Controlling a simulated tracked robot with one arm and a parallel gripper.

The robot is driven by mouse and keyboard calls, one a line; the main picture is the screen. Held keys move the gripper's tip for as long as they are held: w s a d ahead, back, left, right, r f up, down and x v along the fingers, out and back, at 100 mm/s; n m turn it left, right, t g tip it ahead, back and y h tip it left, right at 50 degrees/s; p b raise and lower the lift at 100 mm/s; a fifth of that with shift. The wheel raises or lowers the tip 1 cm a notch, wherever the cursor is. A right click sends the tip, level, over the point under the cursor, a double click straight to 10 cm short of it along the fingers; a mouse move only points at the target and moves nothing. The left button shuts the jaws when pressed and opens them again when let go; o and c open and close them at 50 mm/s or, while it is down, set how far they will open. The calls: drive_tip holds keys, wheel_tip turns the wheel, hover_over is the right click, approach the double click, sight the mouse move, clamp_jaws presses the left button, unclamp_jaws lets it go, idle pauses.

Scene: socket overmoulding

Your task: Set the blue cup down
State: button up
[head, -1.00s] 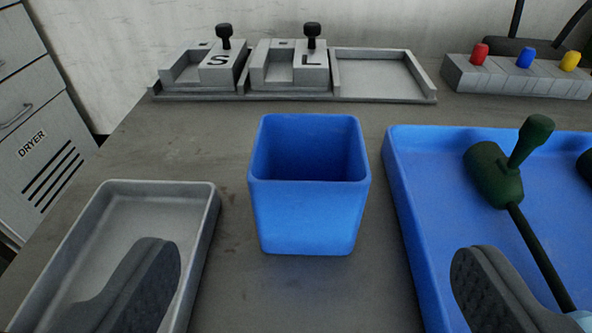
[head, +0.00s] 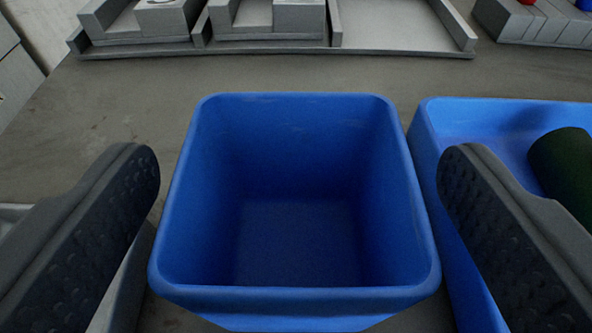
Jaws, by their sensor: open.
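The blue cup (head: 296,293) is a square, open-topped container, upright on the grey table, and its inside looks empty. My gripper (head: 300,185) is open, with one dark ridged finger on the left of the cup and one on the right. A gap shows between the left finger and the cup wall, and a small gap shows on the right. The fingers are not closed on the cup. The cup's base is cut off at the bottom of the view.
A blue tray (head: 424,140) with a dark green tool (head: 566,165) stands close on the right. A grey metal tray (head: 135,285) is partly hidden behind the left finger. Grey fixtures (head: 270,48) line the back. The table (head: 120,110) behind the cup is clear.

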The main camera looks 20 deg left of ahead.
drive_tip(key=shift+w, duration=0.15)
drive_tip(key=c, duration=1.1)
drive_tip(key=shift+c, duration=0.2)
drive_tip(key=shift+r, duration=0.15)
